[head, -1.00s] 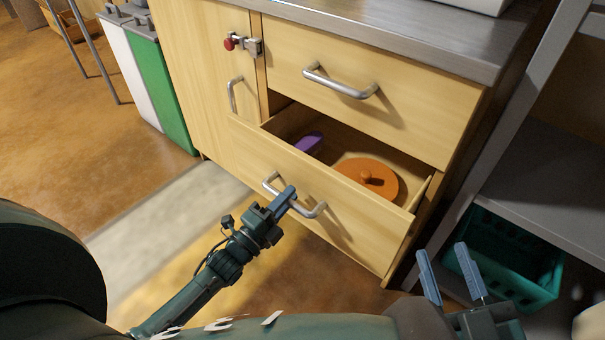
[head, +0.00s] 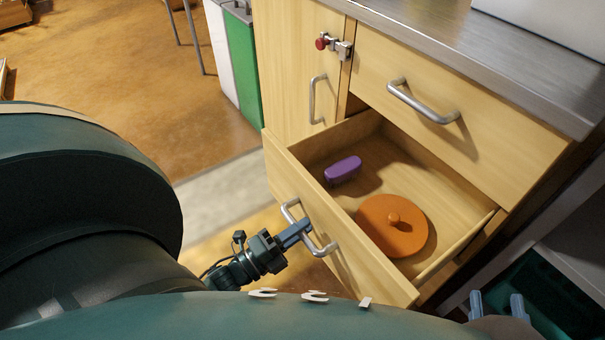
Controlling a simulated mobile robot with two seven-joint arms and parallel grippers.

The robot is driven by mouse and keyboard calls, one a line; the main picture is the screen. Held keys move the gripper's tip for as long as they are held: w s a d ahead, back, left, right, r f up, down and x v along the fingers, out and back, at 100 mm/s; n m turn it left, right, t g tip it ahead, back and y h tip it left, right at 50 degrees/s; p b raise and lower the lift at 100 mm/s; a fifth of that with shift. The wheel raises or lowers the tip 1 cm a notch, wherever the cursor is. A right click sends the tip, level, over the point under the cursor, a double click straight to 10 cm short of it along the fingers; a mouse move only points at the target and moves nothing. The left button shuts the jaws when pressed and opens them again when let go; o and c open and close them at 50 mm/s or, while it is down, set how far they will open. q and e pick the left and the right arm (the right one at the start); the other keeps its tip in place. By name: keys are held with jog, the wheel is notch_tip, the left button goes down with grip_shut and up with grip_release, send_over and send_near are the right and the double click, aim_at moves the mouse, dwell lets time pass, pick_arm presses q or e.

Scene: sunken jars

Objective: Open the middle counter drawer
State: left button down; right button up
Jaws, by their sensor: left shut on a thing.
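The middle counter drawer (head: 338,232) is pulled well out of the wooden counter, below a shut top drawer (head: 460,105). Inside it lie a purple brush-like object (head: 343,169) and a round orange lid (head: 385,236) with a knob. My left gripper (head: 298,232) is shut on the silver bar handle (head: 322,249) of the middle drawer. My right gripper (head: 499,305) shows only its two fingertips at the bottom right. They stand apart with nothing seen between them.
A cabinet door (head: 300,75) with a red-knobbed latch (head: 322,43) is left of the drawers. A green and white bin (head: 240,65) stands farther left. A grey shelf (head: 572,250) with a teal crate (head: 545,300) is at the right. Open floor lies at the upper left.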

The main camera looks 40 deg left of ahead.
pick_arm(q)
jog(key=c, duration=1.5)
grip_release()
jog(key=shift+o, duration=0.2)
jog(key=shift+s, duration=0.1)
jog(key=v, duration=1.3)
jog(key=shift+p, duration=0.4)
pick_arm(e)
jog(key=shift+s+d+g+h, duration=0.1)
jog(key=shift+d+g+h, duration=0.05)
jog(key=shift+g+h, duration=0.15)
